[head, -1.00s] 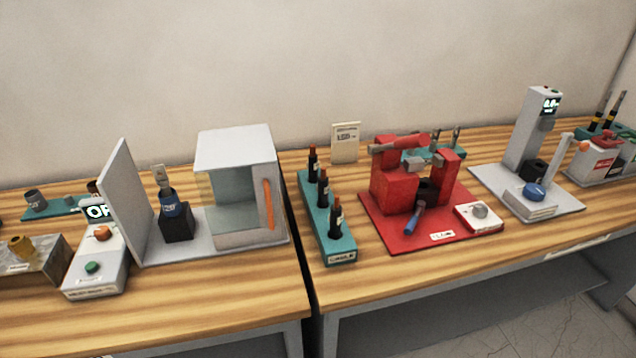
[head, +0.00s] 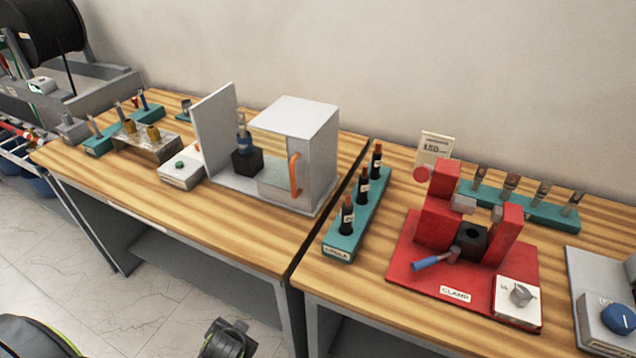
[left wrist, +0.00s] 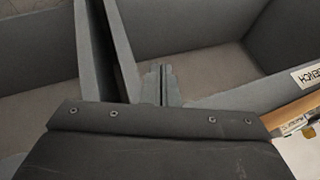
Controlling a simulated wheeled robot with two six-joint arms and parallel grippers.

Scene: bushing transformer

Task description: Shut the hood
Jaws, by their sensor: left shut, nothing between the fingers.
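The hood (head: 304,140) is a white box with clear side panels and an orange handle (head: 295,175). It stands at the right end of a grey base (head: 262,197), right of an upright white panel (head: 215,128). A dark bushing with a blue band (head: 243,140) stands upright in a black block (head: 247,163) between panel and hood, outside the hood, so the hood stands open. My left gripper (left wrist: 163,85) is shut and empty, over grey troughs in the left wrist view, away from the hood. My right gripper is not in view.
A teal rack with several dark bottle-like parts (head: 342,245) and a red clamp fixture (head: 450,265) stand on the right table. The wooden table front (head: 215,225) before the hood is clear.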

